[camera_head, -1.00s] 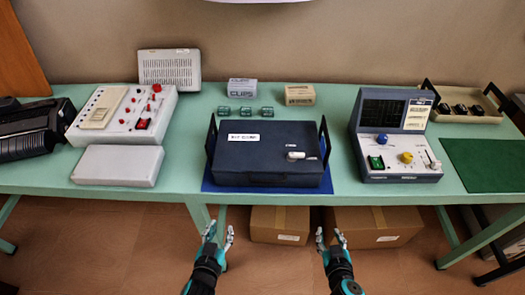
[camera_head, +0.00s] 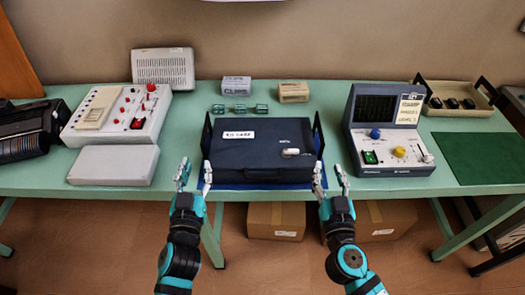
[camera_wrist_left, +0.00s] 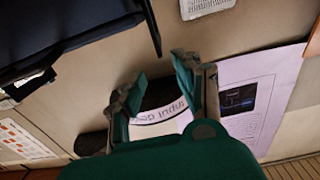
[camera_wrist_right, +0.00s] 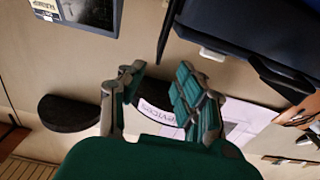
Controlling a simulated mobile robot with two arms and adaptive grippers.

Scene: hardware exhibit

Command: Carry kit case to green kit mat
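The dark blue kit case (camera_head: 262,163) rests flat on a blue mat (camera_head: 244,186) in the middle of the table, with an upright black handle at each end. The green kit mat (camera_head: 482,158) lies bare at the right. My left gripper (camera_head: 195,171) is open and empty by the case's left front corner. My right gripper (camera_head: 330,175) is open and empty by its right front corner. In the left wrist view the case (camera_wrist_left: 55,25) is at upper left, apart from the fingers. In the right wrist view the case (camera_wrist_right: 240,22) is at upper right, also apart from them.
An instrument with a dark screen (camera_head: 389,135) stands between the case and the green mat. A grey box (camera_head: 113,165) and a control panel (camera_head: 118,115) are left of the case. Small boxes (camera_head: 237,86) and green pieces (camera_head: 240,108) sit behind it. A tray (camera_head: 458,110) stands behind the green mat.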

